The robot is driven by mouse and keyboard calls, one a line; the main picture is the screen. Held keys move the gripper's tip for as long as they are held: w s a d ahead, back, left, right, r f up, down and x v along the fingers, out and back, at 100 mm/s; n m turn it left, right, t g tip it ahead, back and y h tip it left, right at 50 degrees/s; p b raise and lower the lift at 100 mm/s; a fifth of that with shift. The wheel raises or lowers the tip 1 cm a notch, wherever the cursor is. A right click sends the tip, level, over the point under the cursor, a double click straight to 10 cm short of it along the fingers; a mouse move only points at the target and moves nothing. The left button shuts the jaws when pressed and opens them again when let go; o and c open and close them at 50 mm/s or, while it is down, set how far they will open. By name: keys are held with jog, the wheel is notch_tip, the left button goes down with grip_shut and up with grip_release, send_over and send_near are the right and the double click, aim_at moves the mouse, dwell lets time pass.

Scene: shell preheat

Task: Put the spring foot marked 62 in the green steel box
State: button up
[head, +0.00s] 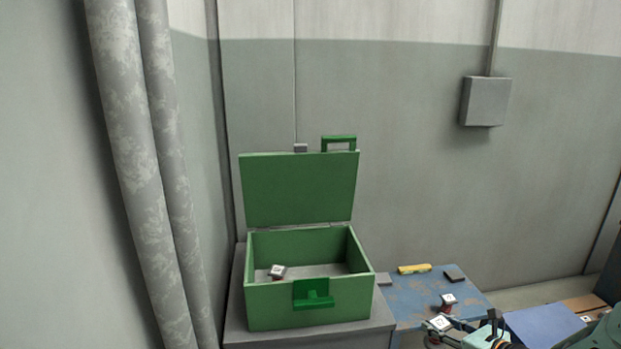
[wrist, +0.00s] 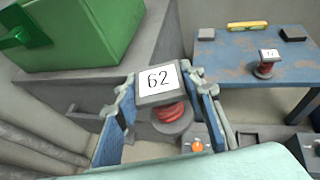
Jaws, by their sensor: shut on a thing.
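The spring foot marked 62 (wrist: 158,82) is in my gripper in the wrist view, its label facing the camera and a red spring below its top plate. My gripper (head: 440,328) is shut on it, with a finger on each side, at the lower right of the head view. The green steel box (head: 270,308) stands open on a grey stand, its lid raised at the back. It also shows at the upper left of the wrist view (wrist: 85,40). My gripper is outside the box, to its right. One spring foot (head: 278,271) is inside the box; its mark is unreadable.
A worn blue table (head: 410,294) is right of the box. Another spring foot (head: 448,300) stands on it, with a yellow level (head: 414,268) and a dark block (head: 454,276) behind. Thick pipes (head: 150,170) run down the left. The box's upper opening is clear.

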jog(key=s+a+r+n+g+y+p, duration=0.1)
jog(key=s+a+r+n+g+y, duration=0.15)
jog(key=s+a+r, duration=0.45)
jog(key=s+a+r+n+g+y, duration=0.2)
jog(key=a+r+n+y, duration=0.15)
jog(key=a+r, duration=0.85)
notch_tip(320, 180, up, 23)
jog(key=a+p, duration=0.1)
jog(key=p, duration=3.1)
jog(key=shift+a+h, duration=0.3)
jog(key=shift+r, duration=0.1)
